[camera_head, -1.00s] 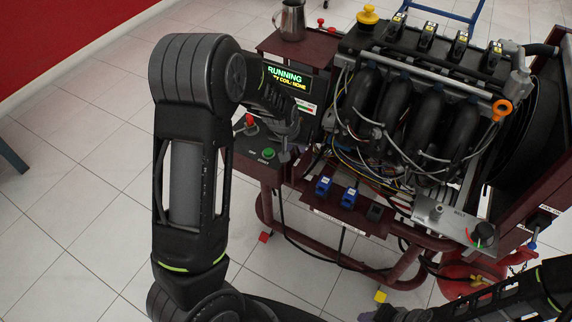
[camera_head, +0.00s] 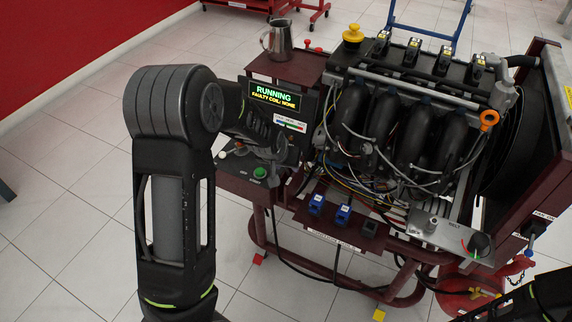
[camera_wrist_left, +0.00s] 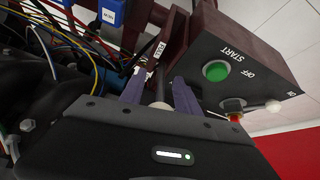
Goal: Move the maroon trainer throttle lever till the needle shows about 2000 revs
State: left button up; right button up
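The maroon trainer (camera_head: 243,187) carries a lit display (camera_head: 273,98) reading RUNNING and FAULTY COIL: NONE. My left gripper (camera_wrist_left: 160,85) reaches down beside its control box (camera_wrist_left: 240,60). In the left wrist view its two fingers stand apart, one on each side of a thin rod with a pale knob (camera_wrist_left: 160,106), which looks like the throttle lever. A gap shows between fingers and rod. In the head view my wrist largely hides the lever. A round dark dial (camera_head: 481,244) with red and green marks sits at lower right; no needle reading is legible. My right gripper is out of view.
A green START button (camera_wrist_left: 216,71) and a pale-knobbed OFF/ON switch (camera_wrist_left: 273,106) are close to my left fingers. Wires, blue connectors (camera_head: 343,214) and the engine (camera_head: 400,125) crowd the right. A metal jug (camera_head: 278,40) stands on the top shelf.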

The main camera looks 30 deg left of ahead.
pick_arm(q)
jog(key=p+v, duration=0.1)
jog(key=v, duration=0.5)
jog(key=shift+r+p, duration=0.4)
jog(key=shift+s+r, duration=0.35)
jog(key=shift+s, duration=0.05)
